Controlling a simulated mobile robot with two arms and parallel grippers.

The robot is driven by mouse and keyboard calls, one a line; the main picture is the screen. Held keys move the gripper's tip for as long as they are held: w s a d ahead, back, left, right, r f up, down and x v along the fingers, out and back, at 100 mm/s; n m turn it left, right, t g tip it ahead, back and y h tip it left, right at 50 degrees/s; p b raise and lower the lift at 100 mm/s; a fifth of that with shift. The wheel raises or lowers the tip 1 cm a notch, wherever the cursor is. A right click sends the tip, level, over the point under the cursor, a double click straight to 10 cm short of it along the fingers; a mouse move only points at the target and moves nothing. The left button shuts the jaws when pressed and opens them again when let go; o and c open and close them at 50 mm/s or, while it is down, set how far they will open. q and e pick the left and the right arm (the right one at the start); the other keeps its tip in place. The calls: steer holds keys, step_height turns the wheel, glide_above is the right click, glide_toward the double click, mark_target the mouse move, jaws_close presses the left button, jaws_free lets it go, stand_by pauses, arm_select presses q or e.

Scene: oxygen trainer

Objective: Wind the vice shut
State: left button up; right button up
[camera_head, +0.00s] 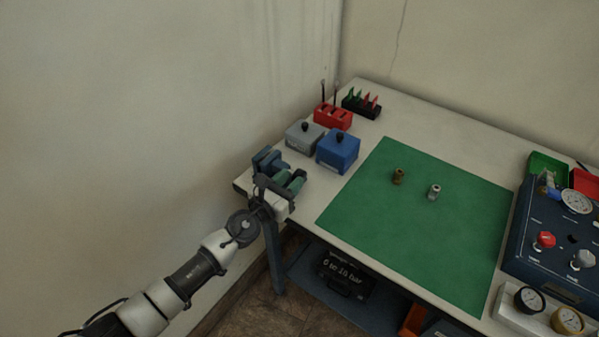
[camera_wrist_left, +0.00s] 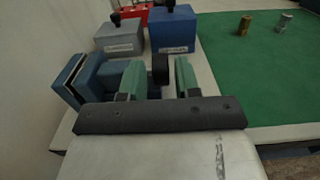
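The blue vice (camera_head: 267,158) stands at the table's left corner; its blocky jaws show at the left of the left wrist view (camera_wrist_left: 84,80). My left gripper (camera_head: 287,182) is right beside it, at the table's edge. The rest of the handle is hidden. My right gripper is out of view.
A grey box (camera_head: 304,136) and a blue box (camera_head: 338,150) with black knobs stand just behind the vice. A red holder (camera_head: 332,116) is farther back. The green mat (camera_head: 420,240) carries two small fittings and is otherwise clear. A wall is close on the left.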

mark_target(302, 170)
arm_select(q)
steer(key=shift+b+x, duration=0.45)
steer(key=shift+x, duration=1.7)
steer(key=shift+c, duration=0.5)
jaws_close()
steer(key=shift+r+p, duration=0.1)
steer(key=shift+p, duration=0.3)
steer(key=g+y+p, duration=0.1)
steer(key=g+p, duration=0.1)
steer(key=p, duration=0.5)
steer(key=g+y+p, duration=0.1)
steer(key=p, duration=0.7)
steer(key=shift+w+d+g+y, duration=0.15)
steer(key=shift+w+g+y, duration=0.15)
steer(key=shift+g+y, duration=0.1)
steer(key=g+p, duration=0.1)
steer(key=p, duration=0.2)
steer(key=shift+d+f+y, duration=0.1)
steer(key=shift+f+y, duration=0.1)
steer(key=shift+y, duration=0.2)
steer(key=shift+f+g+y+p, duration=0.15)
steer(key=shift+g+y+p, duration=0.15)
steer(key=shift+g+p, duration=0.35)
